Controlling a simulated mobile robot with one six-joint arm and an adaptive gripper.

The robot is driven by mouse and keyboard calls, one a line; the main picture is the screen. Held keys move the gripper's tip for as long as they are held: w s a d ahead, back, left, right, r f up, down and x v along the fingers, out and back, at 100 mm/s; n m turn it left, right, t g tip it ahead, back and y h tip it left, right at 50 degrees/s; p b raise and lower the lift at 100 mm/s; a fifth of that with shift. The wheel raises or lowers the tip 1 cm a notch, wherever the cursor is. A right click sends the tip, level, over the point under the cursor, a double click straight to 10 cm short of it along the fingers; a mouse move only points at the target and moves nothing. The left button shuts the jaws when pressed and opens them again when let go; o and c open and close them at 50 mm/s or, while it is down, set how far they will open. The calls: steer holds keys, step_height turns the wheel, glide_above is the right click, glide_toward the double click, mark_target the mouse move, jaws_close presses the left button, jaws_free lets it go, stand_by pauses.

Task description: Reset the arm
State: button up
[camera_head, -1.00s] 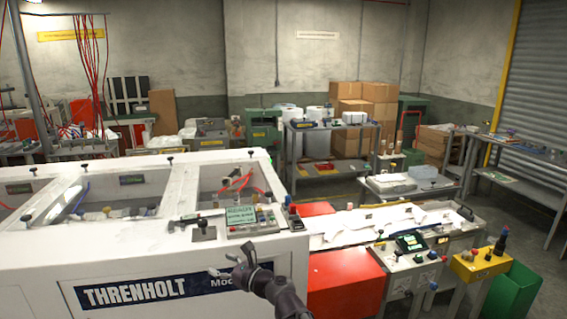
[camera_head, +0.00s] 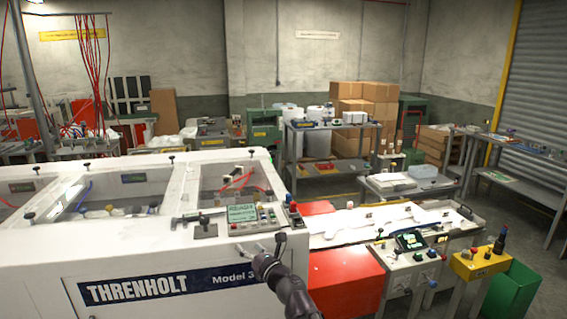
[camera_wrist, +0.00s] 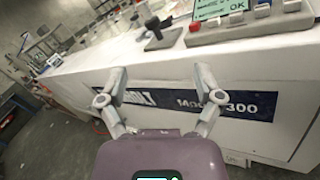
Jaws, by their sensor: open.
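My gripper (camera_head: 262,247) is in front of the white machine (camera_head: 215,257), which carries a dark label reading THRENHOLT Model 3. In the wrist view my gripper (camera_wrist: 159,86) has its two fingers apart with nothing between them. The machine's white front and label (camera_wrist: 238,104) lie beyond the fingers. My arm reaches up from the bottom edge of the head view.
A control panel (camera_head: 243,213) with a green screen and buttons sits on the machine's top edge. To the right are a red box (camera_head: 345,279), a white tray conveyor, a yellow button box (camera_head: 480,262) and a green bin (camera_head: 513,290). Shelves and cardboard boxes (camera_head: 360,100) stand behind.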

steer(key=w+d+f+m+g+h, duration=0.1)
steer(key=d+f+m+h, duration=0.3)
steer(key=d+m+h, duration=0.6)
steer(key=w+d+f+m+g+h, duration=0.1)
steer(key=d+f+m+h, duration=0.4)
steer(key=d+m, duration=0.9)
steer(key=s+d+f+m+g, duration=0.4)
steer(key=s+f+m+g, duration=0.3)
steer(key=s+f+m, duration=0.15)
steer(key=s+a+f+m+g+y, duration=0.1)
steer(key=s+f+m+g+y, duration=0.1)
steer(key=s+m+g, duration=0.3)
steer(key=s+m+y, duration=0.1)
steer(key=s, duration=0.3)
steer(key=shift+s+a+f+m+g, duration=0.15)
steer(key=shift+s+f+m+g, duration=0.15)
steer(key=shift+s+m+g, duration=0.1)
